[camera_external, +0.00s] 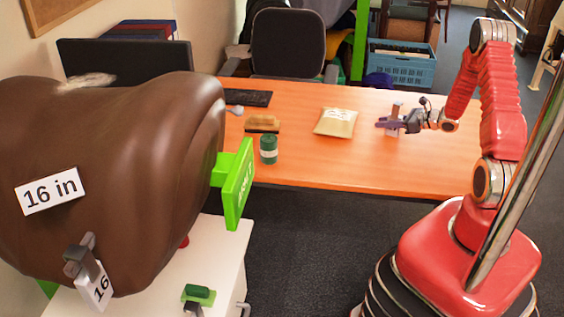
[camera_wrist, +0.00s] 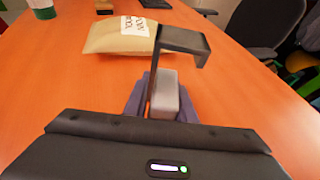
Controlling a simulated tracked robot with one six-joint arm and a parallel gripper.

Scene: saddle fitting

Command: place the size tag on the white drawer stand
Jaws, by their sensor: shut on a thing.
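A white size tag (camera_external: 98,290) marked 16 hangs from a grey clip (camera_external: 82,258) at the lower front of the brown saddle (camera_external: 130,150). A larger white "16 in" label (camera_external: 49,190) is on the saddle's side. The white drawer stand (camera_external: 222,262) is under the saddle, its top partly hidden. My gripper (camera_external: 392,122) is over the right part of the orange table, far from the tag. In the wrist view its purple jaws are shut on a light grey block with a dark bent hook (camera_wrist: 181,43). Whether it touches the table is unclear.
A green upright plate (camera_external: 238,185) sticks out beside the saddle. A small green object (camera_external: 198,293) is on the stand. A paper bag (camera_external: 336,122), a green jar (camera_external: 268,149) and a brush (camera_external: 262,123) are on the table (camera_external: 330,165). Dark floor lies open between stand and base.

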